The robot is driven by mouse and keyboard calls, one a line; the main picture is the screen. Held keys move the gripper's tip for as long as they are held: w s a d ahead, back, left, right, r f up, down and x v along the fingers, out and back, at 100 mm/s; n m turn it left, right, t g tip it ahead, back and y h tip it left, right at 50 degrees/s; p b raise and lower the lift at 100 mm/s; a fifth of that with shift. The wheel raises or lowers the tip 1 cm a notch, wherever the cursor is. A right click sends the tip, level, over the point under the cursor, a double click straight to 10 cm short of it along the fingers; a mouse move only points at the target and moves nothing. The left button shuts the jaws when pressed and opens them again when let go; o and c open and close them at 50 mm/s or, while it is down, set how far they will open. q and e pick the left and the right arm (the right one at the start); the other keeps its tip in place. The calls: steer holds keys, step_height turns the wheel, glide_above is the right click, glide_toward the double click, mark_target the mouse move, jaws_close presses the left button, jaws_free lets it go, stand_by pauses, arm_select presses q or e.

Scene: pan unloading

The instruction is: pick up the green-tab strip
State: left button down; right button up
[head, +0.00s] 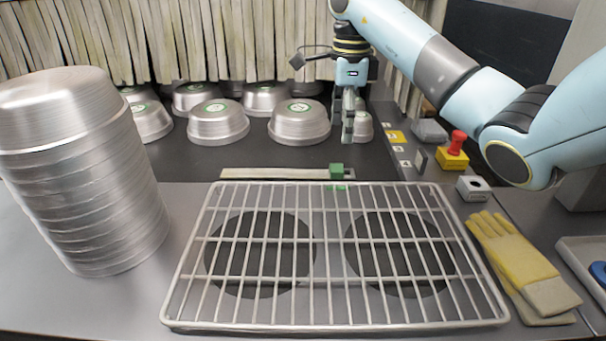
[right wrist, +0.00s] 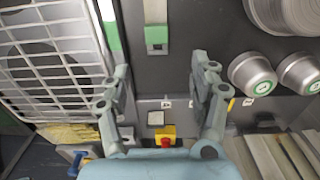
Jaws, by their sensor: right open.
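The green-tab strip is a flat pale strip (head: 270,173) with a green block-like tab (head: 337,171) at its right end. It lies on the dark surface just behind the wire rack. In the right wrist view the green tab (right wrist: 157,37) shows at the top middle, with the pale strip running out of the frame above it. My right gripper (head: 348,140) points down behind the tab in the head view, apart from it. In the right wrist view my right gripper (right wrist: 154,82) is open and empty, its fingers spread either side of the tab's line. My left gripper is not in view.
A wire rack (head: 320,241) fills the front middle. A tall stack of metal pans (head: 85,170) stands at left. Several upturned pans (head: 299,124) sit behind the strip, before hanging pale slats (head: 150,40). Yellow gloves (head: 515,257) and a red button (head: 458,138) are at right.

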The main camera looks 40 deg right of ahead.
glide_above(340, 167)
steer(key=f, duration=0.4)
steer(key=shift+d+b, duration=0.2)
steer(key=shift+b, duration=0.2)
steer(key=f, duration=0.3)
steer(key=f+p, duration=0.1)
steer(key=shift+s+a+f, duration=0.15)
steer(key=shift+a+f, duration=0.1)
steer(key=shift+f, duration=0.5)
steer(key=c, duration=1.2)
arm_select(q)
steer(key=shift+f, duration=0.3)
arm_select(e)
steer(key=shift+c, duration=0.2)
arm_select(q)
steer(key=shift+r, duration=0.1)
arm_select(e)
steer(key=shift+r, duration=0.2)
